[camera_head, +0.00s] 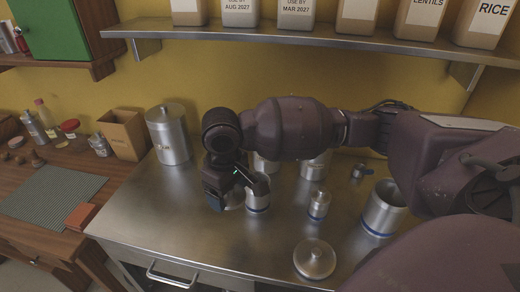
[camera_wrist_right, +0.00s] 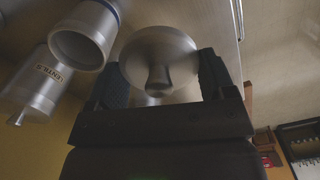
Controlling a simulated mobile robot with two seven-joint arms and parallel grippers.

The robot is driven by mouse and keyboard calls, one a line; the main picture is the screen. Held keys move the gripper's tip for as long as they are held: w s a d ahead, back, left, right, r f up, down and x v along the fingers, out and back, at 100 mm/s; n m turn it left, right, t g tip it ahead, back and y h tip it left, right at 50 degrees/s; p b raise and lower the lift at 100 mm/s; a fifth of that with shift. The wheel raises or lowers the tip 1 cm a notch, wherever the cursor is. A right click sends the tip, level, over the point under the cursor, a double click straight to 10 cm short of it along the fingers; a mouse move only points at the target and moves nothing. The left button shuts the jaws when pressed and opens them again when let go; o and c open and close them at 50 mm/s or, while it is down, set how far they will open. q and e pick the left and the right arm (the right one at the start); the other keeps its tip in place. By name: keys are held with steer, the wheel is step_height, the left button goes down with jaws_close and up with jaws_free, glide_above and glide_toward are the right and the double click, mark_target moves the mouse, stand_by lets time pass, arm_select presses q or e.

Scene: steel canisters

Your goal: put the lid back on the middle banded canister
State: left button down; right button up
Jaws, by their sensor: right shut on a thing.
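The middle banded canister (camera_head: 258,196) stands open on the steel counter, a blue band near its base; the open banded canister also shows in the wrist view (camera_wrist_right: 82,42). My right gripper (camera_head: 233,194) is just left of it in the head view. In the wrist view my right gripper (camera_wrist_right: 161,80) is shut on a round steel lid (camera_wrist_right: 158,48) by its knob. The lid is beside the canister's mouth, not on it. In the head view the lid is mostly hidden by the gripper. My left gripper is not in view.
A small lidded banded canister (camera_head: 319,205), a large open banded one (camera_head: 384,208) and a loose large lid (camera_head: 314,258) are to the right. A tall lidded canister (camera_head: 168,135) stands left. More canisters stand behind my arm. The front left counter (camera_head: 165,225) is clear.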

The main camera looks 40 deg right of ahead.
steer(key=n, duration=0.1)
steer(key=d+n, duration=0.1)
steer(key=shift+w+r+n, duration=0.15)
steer(key=shift+r+n, duration=0.15)
steer(key=n, duration=0.1)
steer(key=d+n, duration=0.1)
steer(key=n, duration=0.1)
steer(key=n+p, duration=0.1)
steer(key=n, duration=0.1)
steer(key=shift+w+d+r, duration=0.25)
steer(key=shift+r, duration=0.1)
steer(key=w+d+r+n+p, duration=0.1)
steer(key=d+n, duration=0.3)
steer(key=n, duration=0.7)
steer(key=d+r+n+p, duration=0.1)
steer(key=d+n+p, duration=0.1)
steer(key=n, duration=0.9)
steer(key=shift+w+d+r+n, duration=0.35)
steer(key=shift+d+r+n, duration=0.05)
steer(key=shift+d, duration=0.45)
